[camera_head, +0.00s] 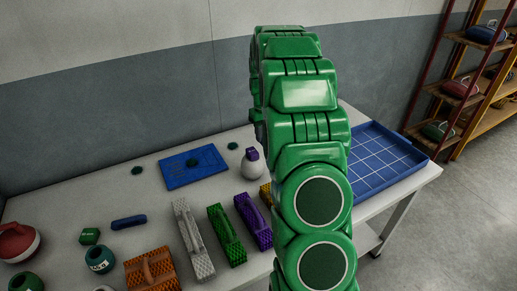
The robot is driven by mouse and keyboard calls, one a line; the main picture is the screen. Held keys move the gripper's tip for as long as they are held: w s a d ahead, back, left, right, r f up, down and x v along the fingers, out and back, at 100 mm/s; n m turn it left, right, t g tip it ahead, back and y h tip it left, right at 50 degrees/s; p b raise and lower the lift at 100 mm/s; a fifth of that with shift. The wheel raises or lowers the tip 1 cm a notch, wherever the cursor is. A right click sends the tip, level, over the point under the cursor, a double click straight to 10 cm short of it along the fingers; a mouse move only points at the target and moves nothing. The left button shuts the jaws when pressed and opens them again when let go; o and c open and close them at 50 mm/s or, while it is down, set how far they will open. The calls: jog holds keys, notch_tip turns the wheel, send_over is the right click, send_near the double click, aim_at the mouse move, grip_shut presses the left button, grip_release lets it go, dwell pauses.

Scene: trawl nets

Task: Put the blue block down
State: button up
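My green arm rises through the middle of the view, and my gripper does not show; it is hidden or out of frame. I cannot see whether it holds anything. No blue block can be made out for certain. A dark blue rounded bar (128,221) lies on the white table (60,207) at the left, clear of my arm.
White, green and purple handled blocks (193,243) stand in front, with an orange one (150,271) at left. A white round object (252,168) with a purple top stands behind them. Round items crowd the left corner. A shelf (470,90) stands at right.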

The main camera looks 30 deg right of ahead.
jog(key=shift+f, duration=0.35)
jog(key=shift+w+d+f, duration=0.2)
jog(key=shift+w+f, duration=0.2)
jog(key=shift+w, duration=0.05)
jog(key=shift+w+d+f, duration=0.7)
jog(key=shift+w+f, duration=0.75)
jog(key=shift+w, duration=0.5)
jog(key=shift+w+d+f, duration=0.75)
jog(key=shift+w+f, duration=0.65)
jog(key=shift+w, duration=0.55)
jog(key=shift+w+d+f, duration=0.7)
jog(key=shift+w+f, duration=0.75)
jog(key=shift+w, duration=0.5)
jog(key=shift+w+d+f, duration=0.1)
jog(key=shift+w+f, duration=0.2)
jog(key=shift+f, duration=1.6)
